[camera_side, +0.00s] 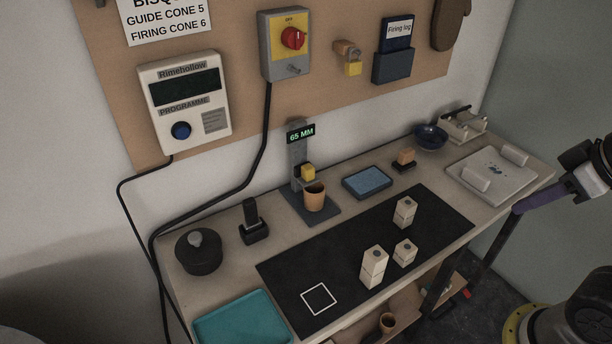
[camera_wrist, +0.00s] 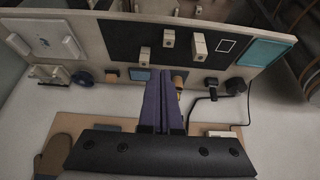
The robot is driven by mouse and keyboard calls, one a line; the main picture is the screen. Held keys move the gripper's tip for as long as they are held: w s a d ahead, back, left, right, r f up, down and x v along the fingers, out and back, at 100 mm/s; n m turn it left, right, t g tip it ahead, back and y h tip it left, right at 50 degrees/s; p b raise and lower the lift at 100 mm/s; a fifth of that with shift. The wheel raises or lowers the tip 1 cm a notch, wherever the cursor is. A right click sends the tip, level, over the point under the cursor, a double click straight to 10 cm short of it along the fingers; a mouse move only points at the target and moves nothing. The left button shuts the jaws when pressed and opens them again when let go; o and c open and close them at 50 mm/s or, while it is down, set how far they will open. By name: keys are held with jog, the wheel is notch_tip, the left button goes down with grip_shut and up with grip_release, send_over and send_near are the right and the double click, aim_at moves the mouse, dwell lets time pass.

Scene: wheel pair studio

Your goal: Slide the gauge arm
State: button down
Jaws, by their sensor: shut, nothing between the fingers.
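The height gauge is a grey upright column (camera_side: 297,158) on a dark base plate (camera_side: 325,212), with a green "65 MM" display (camera_side: 301,134) at its top. A yellow gauge arm (camera_side: 308,172) sticks out from the column, just above a small terracotta cup (camera_side: 314,198) on the base. I cannot tell whether arm and cup touch. My gripper (camera_side: 519,209) has long purple fingers, shut and empty, at the right end of the bench, well away from the gauge. In the wrist view the fingers (camera_wrist: 165,76) partly hide the gauge; the cup (camera_wrist: 179,79) peeks out beside them.
Pale blocks (camera_side: 374,267) stand on the black mat (camera_side: 290,270), which has a white square outline. A blue tray (camera_side: 367,182), an orange block on a stand (camera_side: 405,158), a bowl (camera_side: 430,135) and a white board (camera_side: 490,178) lie between gauge and gripper. A black cable (camera_side: 222,207) hangs left of the gauge.

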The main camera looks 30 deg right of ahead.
aim_at(311, 171)
jog(key=c, duration=1.5)
grip_release()
jog(key=shift+c, duration=0.2)
